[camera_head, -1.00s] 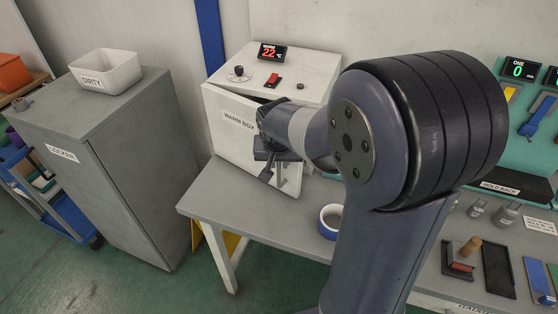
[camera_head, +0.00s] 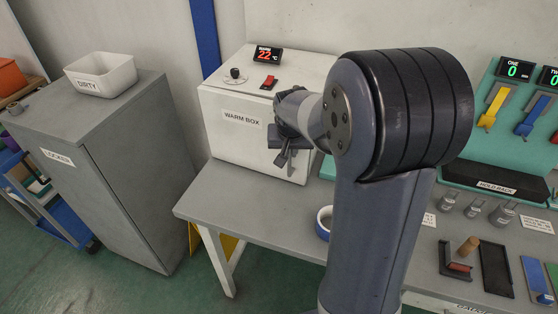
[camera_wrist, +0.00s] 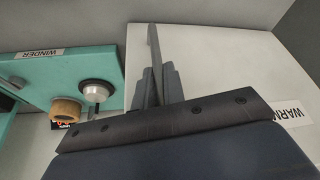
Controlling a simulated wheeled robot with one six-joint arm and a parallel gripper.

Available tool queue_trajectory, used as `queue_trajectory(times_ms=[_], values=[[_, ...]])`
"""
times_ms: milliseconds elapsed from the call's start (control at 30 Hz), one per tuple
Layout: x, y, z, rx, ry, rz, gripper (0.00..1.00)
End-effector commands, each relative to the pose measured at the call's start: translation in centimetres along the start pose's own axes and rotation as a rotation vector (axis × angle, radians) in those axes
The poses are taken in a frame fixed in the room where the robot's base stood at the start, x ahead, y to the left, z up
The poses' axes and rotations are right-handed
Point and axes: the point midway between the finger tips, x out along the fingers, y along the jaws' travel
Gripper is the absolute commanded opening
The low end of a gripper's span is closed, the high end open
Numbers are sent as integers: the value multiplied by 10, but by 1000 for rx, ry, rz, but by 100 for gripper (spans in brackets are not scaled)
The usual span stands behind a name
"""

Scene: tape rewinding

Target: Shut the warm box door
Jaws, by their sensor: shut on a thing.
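The warm box (camera_head: 270,82) is a white box at the back left of the bench. Its door (camera_head: 230,148), labelled WARM BOX, looks flush with the box front, with no gap visible in the head view. My gripper (camera_head: 284,156) is at the right part of the door, shut on the door handle. In the wrist view the dark handle (camera_wrist: 154,45) runs up from between my fingers (camera_wrist: 157,90), beside the white door (camera_wrist: 215,65).
A grey locker (camera_head: 110,165) with a white DIRTY bin (camera_head: 101,75) stands left of the bench. A tape roll (camera_head: 324,222) lies on the bench in front of the box, partly behind my arm. The teal winder (camera_wrist: 75,75) shows beside the box in the wrist view.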

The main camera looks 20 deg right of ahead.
Motion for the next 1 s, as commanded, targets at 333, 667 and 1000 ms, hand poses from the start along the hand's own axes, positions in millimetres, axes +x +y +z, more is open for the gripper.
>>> queue_trajectory(times_ms=[333, 667, 1000], values=[[7, 12, -20, 1, 3, -2, 0], [7, 12, -20, 1, 3, -1, 26], [6, 11, -19, 0, 1, -1, 32]])
